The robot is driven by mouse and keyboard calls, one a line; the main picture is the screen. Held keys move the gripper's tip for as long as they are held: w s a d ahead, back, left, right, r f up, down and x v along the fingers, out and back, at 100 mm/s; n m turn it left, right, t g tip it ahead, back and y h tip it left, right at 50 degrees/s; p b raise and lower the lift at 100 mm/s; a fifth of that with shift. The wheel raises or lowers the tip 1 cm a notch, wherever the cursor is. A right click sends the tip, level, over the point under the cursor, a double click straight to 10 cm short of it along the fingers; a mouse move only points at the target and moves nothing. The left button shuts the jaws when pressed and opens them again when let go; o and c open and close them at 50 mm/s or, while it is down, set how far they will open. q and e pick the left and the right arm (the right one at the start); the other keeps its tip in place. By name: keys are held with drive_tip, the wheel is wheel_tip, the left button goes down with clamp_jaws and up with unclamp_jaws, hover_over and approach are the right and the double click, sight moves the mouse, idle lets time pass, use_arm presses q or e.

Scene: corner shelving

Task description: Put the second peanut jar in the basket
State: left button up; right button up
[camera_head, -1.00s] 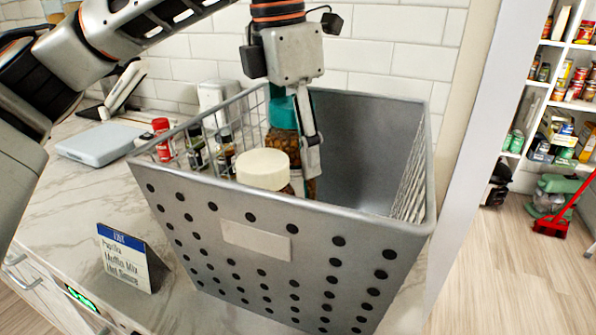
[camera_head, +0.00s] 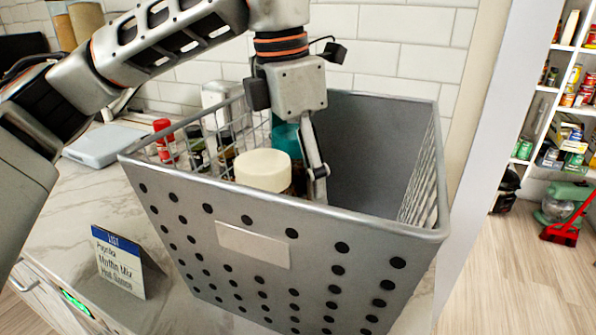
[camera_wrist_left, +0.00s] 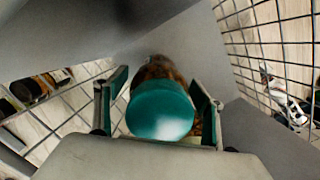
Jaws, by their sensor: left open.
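The grey metal basket (camera_head: 312,230) stands on the counter. A peanut jar with a teal lid (camera_head: 286,138) is upright inside it, low down, its lower part hidden by the front wall. In the left wrist view the teal-lidded jar (camera_wrist_left: 160,108) sits between two spread fingers. My left gripper (camera_head: 300,172) points down into the basket and is open around this jar. A second jar with a cream-white lid (camera_head: 265,170) stands in the basket, nearer the front wall. My right gripper is not in view.
Several bottles, one with a red cap (camera_head: 163,140), show through the mesh left wall. A small sign (camera_head: 118,262) stands in front of the basket at the left. A flat grey device (camera_head: 103,143) lies on the counter. The basket's right half looks empty.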

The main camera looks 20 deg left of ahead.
sight(293, 132)
use_arm(q)
drive_tip(key=r, duration=0.1)
drive_tip(key=r+p, duration=0.1)
drive_tip(key=r, duration=0.3)
drive_tip(key=shift+s+a, duration=0.15)
drive_tip(key=shift+s, duration=0.1)
drive_tip(key=r, duration=0.2)
drive_tip(key=r+p, duration=0.1)
drive_tip(key=r, duration=0.1)
drive_tip(key=r+p, duration=0.1)
drive_tip(key=r, duration=0.1)
drive_tip(key=shift+s+a, duration=0.25)
drive_tip(key=shift+s, duration=0.1)
drive_tip(key=shift+r+p, duration=0.35)
drive_tip(key=shift+p, duration=0.05)
drive_tip(key=shift+r, duration=0.25)
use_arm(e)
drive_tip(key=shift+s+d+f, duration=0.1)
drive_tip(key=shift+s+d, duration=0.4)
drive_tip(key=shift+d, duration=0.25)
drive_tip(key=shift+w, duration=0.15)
